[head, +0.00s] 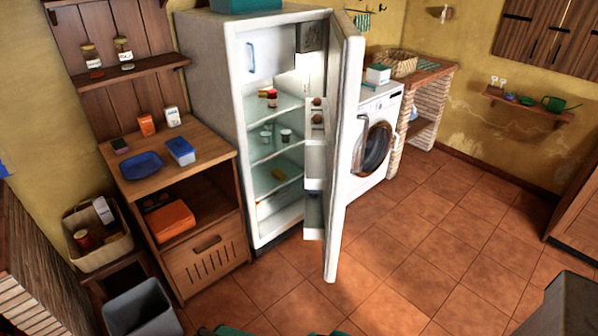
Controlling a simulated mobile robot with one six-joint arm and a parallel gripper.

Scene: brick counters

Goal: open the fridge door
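The white fridge (212,95) stands against the back wall, left of the washing machine. Its door (346,120) is hinged on the right and stands wide open, swung out toward me and seen nearly edge-on. The lit inside shows glass shelves (276,141) with several small jars and packets. Door racks (315,150) hold a few small items. The outer face of the door and any handle on it are mostly hidden. My gripper is not in view.
A wooden cabinet (205,262) with a blue plate (142,165) stands left of the fridge. A grey bin (140,308) and a basket (100,250) are at lower left. A washing machine (392,104) stands right, behind the door. The tiled floor (430,240) is clear.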

